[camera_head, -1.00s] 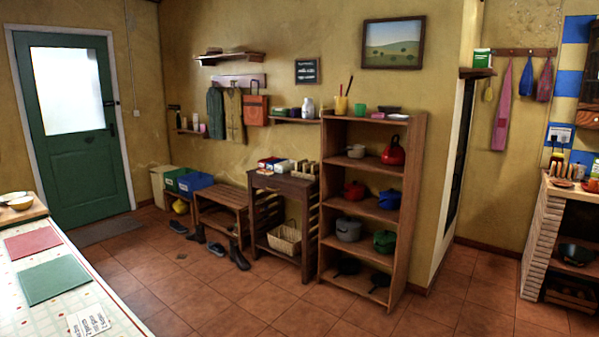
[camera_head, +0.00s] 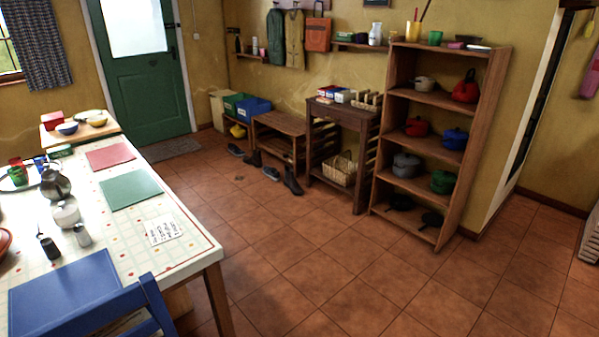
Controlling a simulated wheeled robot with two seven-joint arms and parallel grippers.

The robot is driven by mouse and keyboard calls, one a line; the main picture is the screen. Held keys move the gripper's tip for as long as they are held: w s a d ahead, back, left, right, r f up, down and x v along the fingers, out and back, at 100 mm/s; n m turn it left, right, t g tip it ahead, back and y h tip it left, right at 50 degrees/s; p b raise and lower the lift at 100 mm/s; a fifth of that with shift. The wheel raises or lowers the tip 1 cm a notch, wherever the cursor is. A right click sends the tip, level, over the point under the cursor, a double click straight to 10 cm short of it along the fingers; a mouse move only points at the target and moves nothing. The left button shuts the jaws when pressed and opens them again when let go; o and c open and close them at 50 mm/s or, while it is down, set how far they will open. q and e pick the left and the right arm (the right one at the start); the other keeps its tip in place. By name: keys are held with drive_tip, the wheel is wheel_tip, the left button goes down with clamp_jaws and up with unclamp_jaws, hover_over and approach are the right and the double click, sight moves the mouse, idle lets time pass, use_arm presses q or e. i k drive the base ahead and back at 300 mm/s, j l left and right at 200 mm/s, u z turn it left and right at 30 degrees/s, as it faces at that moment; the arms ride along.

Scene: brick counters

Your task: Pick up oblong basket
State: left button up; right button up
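The oblong basket (camera_head: 340,168) is a light tan wicker basket with a handle. It sits on the low shelf of the dark wooden side table (camera_head: 341,117), against the far wall. The side table stands between a low bench and a tall shelf unit. The basket is across the room from me, and the table's legs frame it on both sides. Neither of my grippers is in view.
A dining table (camera_head: 187,247) with a blue chair (camera_head: 133,303) fills the left front. The tall shelf unit (camera_head: 455,186) holds pots. Boots (camera_head: 292,181) and shoes lie before the low bench (camera_head: 279,125). The tiled floor (camera_head: 335,255) in the middle is clear.

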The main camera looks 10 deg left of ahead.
sight(338, 168)
drive_tip(key=i+z, duration=0.35)
drive_tip(key=i, duration=0.55)
drive_tip(key=i+u, duration=0.1)
drive_tip(key=i, duration=0.4)
drive_tip(key=i+l+u, duration=0.1)
drive_tip(key=i, duration=0.4)
drive_tip(key=i+l+u, duration=0.1)
drive_tip(key=i, duration=0.4)
drive_tip(key=i+j+u, duration=0.15)
drive_tip(key=i+u, duration=1)
drive_tip(key=i+l+u, duration=0.1)
drive_tip(key=i+u, duration=0.3)
drive_tip(key=i, duration=0.55)
drive_tip(key=i+j+z, duration=0.1)
drive_tip(key=i, duration=0.45)
drive_tip(key=i+j, duration=0.15)
drive_tip(key=i, duration=0.4)
drive_tip(key=l+z, duration=0.05)
